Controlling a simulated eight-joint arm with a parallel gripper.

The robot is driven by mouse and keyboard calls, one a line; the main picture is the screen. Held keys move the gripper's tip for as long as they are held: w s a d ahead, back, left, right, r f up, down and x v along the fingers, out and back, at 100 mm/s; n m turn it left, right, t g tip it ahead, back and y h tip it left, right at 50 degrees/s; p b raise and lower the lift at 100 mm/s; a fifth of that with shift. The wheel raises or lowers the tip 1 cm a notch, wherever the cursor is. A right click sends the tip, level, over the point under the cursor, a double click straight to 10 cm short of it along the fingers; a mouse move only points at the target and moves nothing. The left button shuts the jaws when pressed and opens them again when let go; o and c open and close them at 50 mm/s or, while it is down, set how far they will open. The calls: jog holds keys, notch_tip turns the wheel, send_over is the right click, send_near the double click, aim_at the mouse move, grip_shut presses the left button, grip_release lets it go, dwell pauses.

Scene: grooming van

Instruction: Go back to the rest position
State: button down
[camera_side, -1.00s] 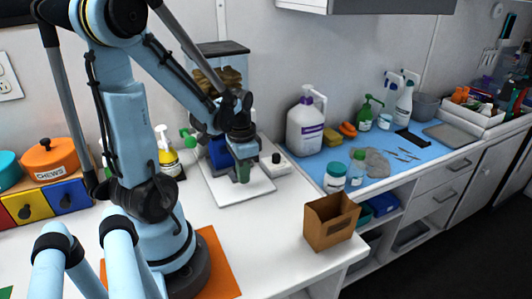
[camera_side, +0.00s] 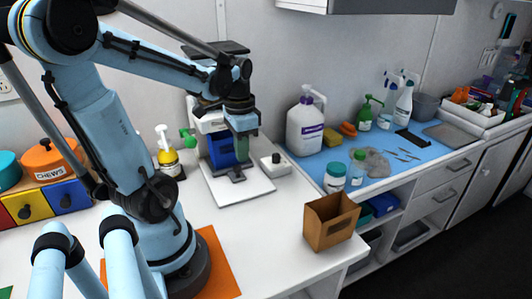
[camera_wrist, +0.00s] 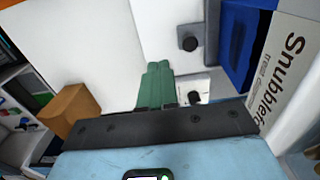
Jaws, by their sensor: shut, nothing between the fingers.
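My gripper (camera_side: 243,158) is shut and empty, its green fingers pointing down above the white base plate (camera_side: 245,190) of the dispenser (camera_side: 215,122). In the wrist view the green fingers (camera_wrist: 156,84) lie together with nothing between them. The dispenser has a blue front part (camera_side: 222,149), which also shows at the upper right of the wrist view (camera_wrist: 244,45).
A brown open box (camera_side: 330,222) stands at the counter's front edge. A small white box with a black knob (camera_side: 276,164) is right of the plate. A blue mat (camera_side: 400,160) holds bottles and tools.

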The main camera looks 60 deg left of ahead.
jog(key=shift+w+d, duration=0.1)
jog(key=w+d+r+t, duration=0.1)
jog(key=w+d+t, duration=0.2)
jog(key=d, duration=0.5)
jog(key=w+d+r+t, duration=0.2)
jog(key=w+d+t, duration=0.1)
jog(key=d, duration=0.5)
jog(key=shift+w+r+t, duration=0.3)
jog(key=shift+w+t, duration=0.1)
jog(key=shift+t, duration=0.2)
